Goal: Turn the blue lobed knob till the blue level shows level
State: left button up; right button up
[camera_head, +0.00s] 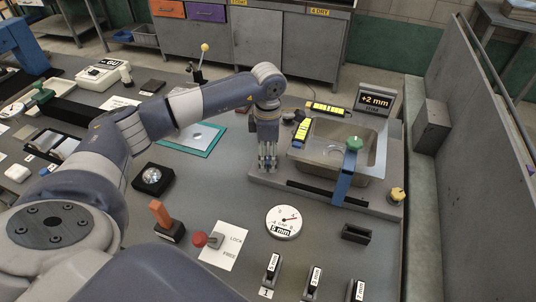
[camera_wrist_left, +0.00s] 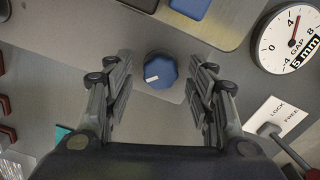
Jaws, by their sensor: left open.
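The blue lobed knob (camera_wrist_left: 160,71) has a white mark and sits on a grey surface in the left wrist view. My left gripper (camera_wrist_left: 160,92) is open, with one finger on each side of the knob and a gap to both. In the head view my left gripper (camera_head: 267,166) points down at the left end of the sink's front ledge and hides the knob. A yellow level vial (camera_head: 301,132) lies tilted on the sink's left rim, and another (camera_head: 328,108) lies along the back rim.
A display (camera_head: 375,101) reads +2 mm. A round gap gauge (camera_head: 284,222) lies in front, near a red-ended lever (camera_head: 200,239).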

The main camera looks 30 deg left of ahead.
aim_at(268, 159)
pick_arm(q)
jog(key=shift+r, duration=0.1)
notch_tip(268, 159, up, 12)
dwell(0.5)
dwell(0.4)
